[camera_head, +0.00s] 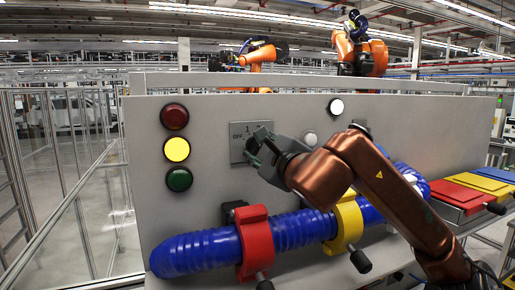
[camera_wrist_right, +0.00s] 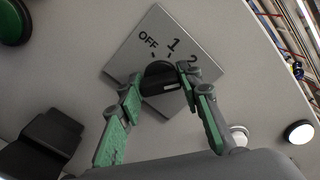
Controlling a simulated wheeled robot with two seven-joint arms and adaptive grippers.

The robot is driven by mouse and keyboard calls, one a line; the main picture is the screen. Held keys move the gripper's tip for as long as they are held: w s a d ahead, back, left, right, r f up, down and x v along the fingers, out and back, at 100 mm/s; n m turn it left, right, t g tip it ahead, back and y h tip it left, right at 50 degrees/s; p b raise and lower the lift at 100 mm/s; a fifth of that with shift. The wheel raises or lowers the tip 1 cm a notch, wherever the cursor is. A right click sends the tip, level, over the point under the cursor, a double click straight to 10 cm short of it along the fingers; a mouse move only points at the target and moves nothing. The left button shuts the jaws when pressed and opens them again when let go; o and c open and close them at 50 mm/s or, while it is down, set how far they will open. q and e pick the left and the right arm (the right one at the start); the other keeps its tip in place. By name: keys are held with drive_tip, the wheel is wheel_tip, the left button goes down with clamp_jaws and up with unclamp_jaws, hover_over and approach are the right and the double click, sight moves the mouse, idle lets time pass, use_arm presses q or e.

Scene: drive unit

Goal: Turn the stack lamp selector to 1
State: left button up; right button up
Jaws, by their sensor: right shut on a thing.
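The stack lamp selector is a black knob (camera_wrist_right: 160,74) on a square grey plate (camera_wrist_right: 133,62) marked OFF, 1 and 2. In the head view the plate (camera_head: 238,152) shows on the panel, with the knob hidden behind my gripper. My right gripper (camera_wrist_right: 158,86) has its green-padded fingers on both sides of the knob and is shut on it; the head view shows it at the plate (camera_head: 254,150). I cannot tell for certain which mark the knob points to. The red lamp (camera_head: 174,117) and green lamp (camera_head: 179,179) look dark; the yellow lamp (camera_head: 177,149) is bright. My left gripper is out of view.
Below the plate, a blue corrugated hose (camera_head: 200,252) runs through a red clamp (camera_head: 256,245) and a yellow clamp (camera_head: 348,222). A white round lamp (camera_head: 336,106) and a pale button (camera_head: 310,138) sit to the right. Coloured trays (camera_head: 455,193) lie far right.

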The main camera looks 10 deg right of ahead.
drive_tip(key=n, duration=0.6)
drive_tip(key=shift+s+a+n+p, duration=0.15)
drive_tip(key=shift+a+n+p, duration=0.1)
drive_tip(key=shift+n+p, duration=0.05)
drive_tip(key=shift+f+n+p, duration=0.2)
drive_tip(key=shift+n, duration=0.75)
drive_tip(key=shift+f+n+p, duration=0.15)
drive_tip(key=shift+n, duration=0.8)
drive_tip(key=shift+f, duration=0.1)
drive_tip(key=o, duration=0.7)
drive_tip(key=shift+f, duration=0.1)
drive_tip(key=o, duration=0.5)
drive_tip(key=shift+s+r, duration=0.2)
drive_tip(key=shift+r, duration=0.05)
drive_tip(key=shift+c, duration=0.2)
drive_tip(key=shift+w, duration=0.15)
drive_tip(key=shift+d, duration=0.1)
